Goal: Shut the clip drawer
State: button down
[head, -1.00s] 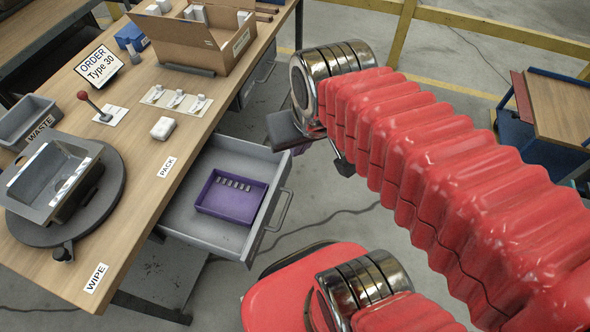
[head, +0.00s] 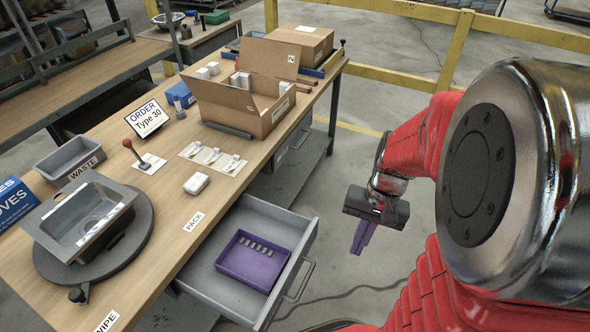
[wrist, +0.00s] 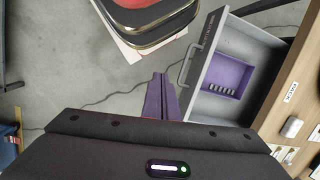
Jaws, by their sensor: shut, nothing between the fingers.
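The clip drawer (head: 205,271) is a grey drawer pulled out from under the wooden workbench, its front and bar handle (head: 300,281) facing right. A purple tray (head: 234,262) with several small metal clips lies in it. In the wrist view the open drawer (wrist: 261,60) is at the upper right, with its handle (wrist: 187,64) on its left side. My gripper (head: 361,250) has purple fingers, shut and empty, pointing down. It is to the right of the drawer front, apart from it. In the wrist view the fingers (wrist: 161,84) are below and left of the handle.
The workbench (head: 150,215) carries a sink on a turntable (head: 92,225), a grey waste bin (head: 72,158), a lever (head: 132,150), an order sign (head: 148,117) and an open carton (head: 240,100). A yellow railing (head: 400,85) runs behind. Floor beside the drawer front is clear.

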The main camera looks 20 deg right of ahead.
aim_at(315, 231)
jog(key=d+f+m+t+y, duration=0.25)
jog(key=f+m+y, duration=0.4)
jog(key=f, duration=0.35)
jog(key=d+f+m+t+y, duration=0.1)
jog(key=f+m+t+y, duration=0.2)
jog(key=f+m+y, duration=0.55)
jog(key=w+d+f+m+t+h, duration=0.3)
jog(key=w+d+m+t+h, duration=0.1)
jog(key=w+d+t, duration=0.2)
jog(key=shift+w+d+f+m+t, duration=0.2)
jog(key=shift+w+d+m+t, duration=0.2)
jog(key=shift+w+t, duration=0.5)
jog(key=shift+s+a, duration=0.1)
jog(key=shift+s, duration=0.05)
jog(key=x, duration=1.3)
jog(key=shift+w+f, duration=0.1)
jog(key=shift+w, duration=0.15)
jog(key=shift+w+a, duration=0.2)
jog(key=shift+w, duration=0.1)
